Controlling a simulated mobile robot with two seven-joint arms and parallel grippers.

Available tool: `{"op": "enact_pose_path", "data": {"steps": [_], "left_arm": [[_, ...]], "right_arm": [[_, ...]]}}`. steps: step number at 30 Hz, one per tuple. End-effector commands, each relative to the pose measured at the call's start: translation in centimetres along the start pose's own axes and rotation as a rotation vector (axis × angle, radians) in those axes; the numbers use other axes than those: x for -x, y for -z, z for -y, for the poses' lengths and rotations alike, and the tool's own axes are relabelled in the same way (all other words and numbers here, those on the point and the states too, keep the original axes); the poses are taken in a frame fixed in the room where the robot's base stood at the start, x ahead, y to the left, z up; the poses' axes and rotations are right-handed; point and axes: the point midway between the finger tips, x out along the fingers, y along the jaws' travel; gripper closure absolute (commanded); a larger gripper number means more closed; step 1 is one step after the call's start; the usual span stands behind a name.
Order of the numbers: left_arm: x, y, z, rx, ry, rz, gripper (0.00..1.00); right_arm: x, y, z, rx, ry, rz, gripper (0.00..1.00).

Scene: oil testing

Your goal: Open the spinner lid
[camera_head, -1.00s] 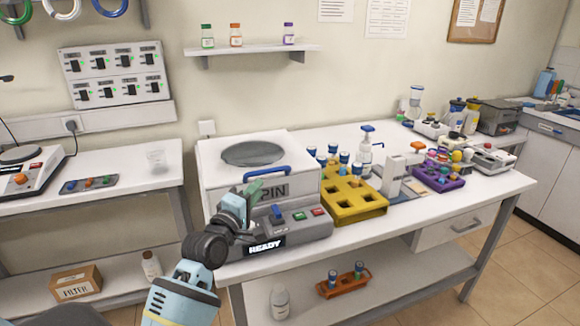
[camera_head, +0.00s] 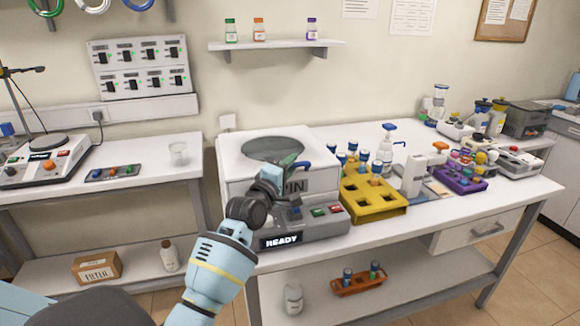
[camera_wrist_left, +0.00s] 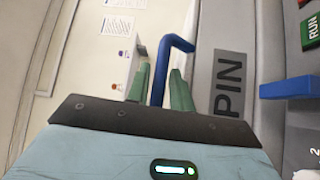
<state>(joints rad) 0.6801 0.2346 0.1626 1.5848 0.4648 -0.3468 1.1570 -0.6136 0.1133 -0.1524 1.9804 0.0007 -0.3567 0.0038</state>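The spinner (camera_head: 300,222) is a grey-white box on the bench with a READY display and a front panel of buttons. Its lid (camera_head: 240,165), with a round dark window, lies down flat on top. The blue lid handle (camera_head: 320,165) is partly hidden behind my left gripper (camera_head: 289,163) in the head view. In the left wrist view the handle (camera_wrist_left: 158,78) passes between the two green fingers of my left gripper (camera_wrist_left: 159,85). The fingers are apart, with narrow gaps beside the handle. My right gripper is not in view.
A yellow rack (camera_head: 375,208) with blue-capped tubes stands close to the right of the spinner. A pump bottle (camera_head: 387,158) and a purple rack (camera_head: 462,180) stand further right. A wall shelf (camera_head: 275,46) hangs above.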

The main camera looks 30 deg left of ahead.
Motion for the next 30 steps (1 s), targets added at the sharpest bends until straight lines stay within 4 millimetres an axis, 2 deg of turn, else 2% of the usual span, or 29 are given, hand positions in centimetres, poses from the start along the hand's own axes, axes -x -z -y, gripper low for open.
{"op": "enact_pose_path", "data": {"steps": [9, 14, 15, 25, 30], "left_arm": [[-0.2, 0.0, 0.0, -0.001, 0.000, 0.000, 0.78], [-0.2, 0.0, 0.0, -0.001, 0.000, 0.000, 0.98], [-0.2, 0.0, 0.0, -0.001, 0.000, 0.000, 1.00], [-0.3, 0.0, -0.1, -0.001, -0.001, 0.000, 1.00], [-1.2, 0.2, -0.3, -0.001, 0.000, 0.000, 1.00]], "right_arm": [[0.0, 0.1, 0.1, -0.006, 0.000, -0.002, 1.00], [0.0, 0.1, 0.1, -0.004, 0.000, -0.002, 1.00], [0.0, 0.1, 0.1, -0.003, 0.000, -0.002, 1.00], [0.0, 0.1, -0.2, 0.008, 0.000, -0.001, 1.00], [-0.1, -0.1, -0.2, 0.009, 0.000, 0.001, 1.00]]}}
